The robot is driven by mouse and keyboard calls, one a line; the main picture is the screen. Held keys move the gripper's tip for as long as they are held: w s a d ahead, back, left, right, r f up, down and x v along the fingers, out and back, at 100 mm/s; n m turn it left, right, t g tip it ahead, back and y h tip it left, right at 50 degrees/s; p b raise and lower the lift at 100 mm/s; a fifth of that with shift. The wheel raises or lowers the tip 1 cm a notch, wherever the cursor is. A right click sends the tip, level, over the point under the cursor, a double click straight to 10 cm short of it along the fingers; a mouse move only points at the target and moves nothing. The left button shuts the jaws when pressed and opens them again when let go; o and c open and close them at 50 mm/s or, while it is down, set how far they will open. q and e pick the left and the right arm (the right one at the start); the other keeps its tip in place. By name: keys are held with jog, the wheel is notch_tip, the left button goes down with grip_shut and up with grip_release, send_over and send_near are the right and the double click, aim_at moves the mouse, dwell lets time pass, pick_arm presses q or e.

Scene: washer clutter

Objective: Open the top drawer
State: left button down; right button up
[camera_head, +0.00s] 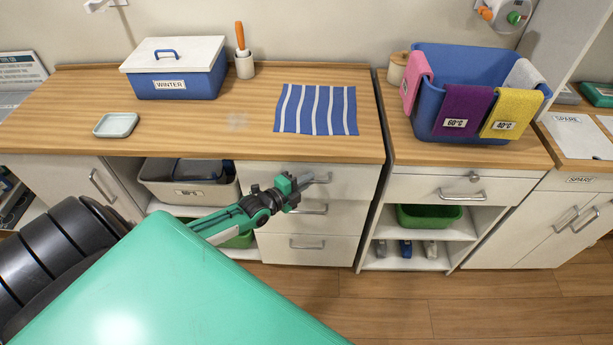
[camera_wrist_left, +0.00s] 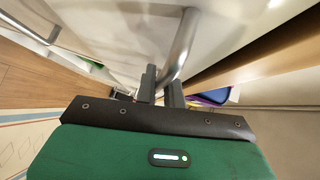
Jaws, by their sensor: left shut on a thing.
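The top drawer (camera_head: 345,184) is the uppermost of a white stack of drawers under the wooden counter; its front looks flush with the cabinet. Its metal bar handle (camera_head: 322,179) is partly hidden by my left gripper (camera_head: 297,187). In the left wrist view the handle (camera_wrist_left: 182,45) runs between the dark fingers of my left gripper (camera_wrist_left: 162,88), which is shut on it. My right gripper is not in view.
Two lower drawers with handles sit below (camera_head: 306,243). A grey bin (camera_head: 190,190) stands on the open shelf to the left. On the counter are a blue WINTER box (camera_head: 180,82) and a striped cloth (camera_head: 316,110). The wooden floor (camera_head: 390,300) in front is clear.

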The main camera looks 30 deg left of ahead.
pick_arm(q)
jog(key=s+d+p, duration=0.5)
jog(key=s+d, duration=0.3)
jog(key=s, duration=0.6)
jog(key=s+d+p, duration=0.5)
jog(key=s+d, duration=0.4)
jog(key=s, duration=0.5)
jog(key=shift+d+p, duration=0.15)
jog(key=shift+p, duration=0.15)
jog(key=shift+s, duration=0.1)
jog(key=c, duration=1.5)
grip_release()
